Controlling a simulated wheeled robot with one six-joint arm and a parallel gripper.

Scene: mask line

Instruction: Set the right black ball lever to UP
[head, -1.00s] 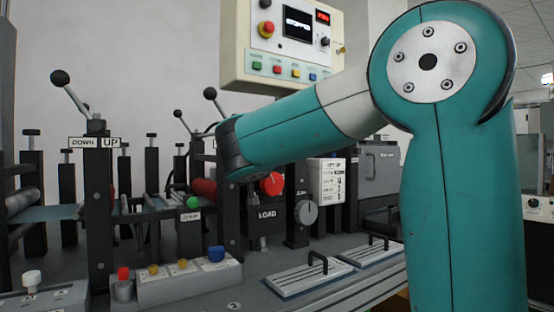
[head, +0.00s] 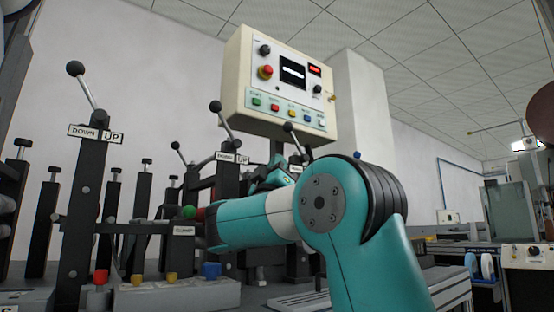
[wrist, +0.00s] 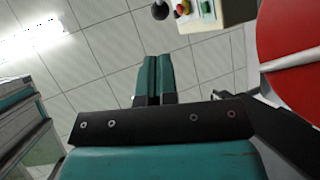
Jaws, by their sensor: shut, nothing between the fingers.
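Three black ball levers stand in a row in the head view: a left one (head: 75,69), a middle one (head: 215,106) and a right one (head: 288,127). All three lean left, the DOWN side on the readable plates. The right lever's plate (head: 297,170) is partly hidden by my arm. In the wrist view my gripper (wrist: 156,58) is shut and empty, its teal fingers side by side. A dark round knob (wrist: 160,10) shows beyond the fingertips; I cannot tell whether it is a lever ball. In the head view the gripper is small and unclear behind my arm, near the right lever.
A cream control panel (head: 285,85) hangs above the levers. Black posts and rollers fill the left. A button box with a blue button (head: 211,270) is low in front. A large red round part (wrist: 290,45) is close at the wrist view's right.

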